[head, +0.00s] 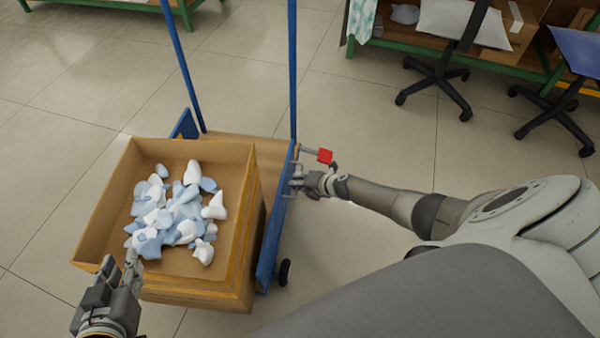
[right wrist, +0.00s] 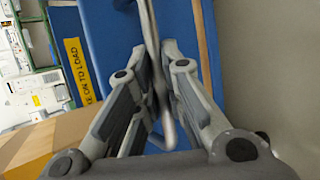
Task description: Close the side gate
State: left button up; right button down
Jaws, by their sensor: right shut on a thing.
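The blue side gate (head: 272,235) is a narrow panel along the right side of the cart, beside the large cardboard box. In the right wrist view the blue panel (right wrist: 108,35) fills the middle, with a yellow label at its left. My right gripper (head: 297,180) is at the panel's outer face. It is shut on a thin grey metal bar (right wrist: 154,45), which runs between its fingers. A red piece (head: 325,156) shows just beyond this gripper. My left gripper (head: 119,262) is open and empty at the box's front left corner. The gate's latching edge is unclear.
The open cardboard box (head: 100,205) holds many white and pale blue pieces and stands on the cart. Blue posts (head: 293,70) rise at the cart's far end. Office chairs (head: 437,85) and green-framed benches are at the back. The floor right of the cart is clear.

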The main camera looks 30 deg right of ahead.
jog(key=shift+w+a+r, duration=0.1)
jog(key=shift+w+a, duration=0.05)
jog(key=c, duration=1.5)
grip_release()
jog(key=v, duration=1.2)
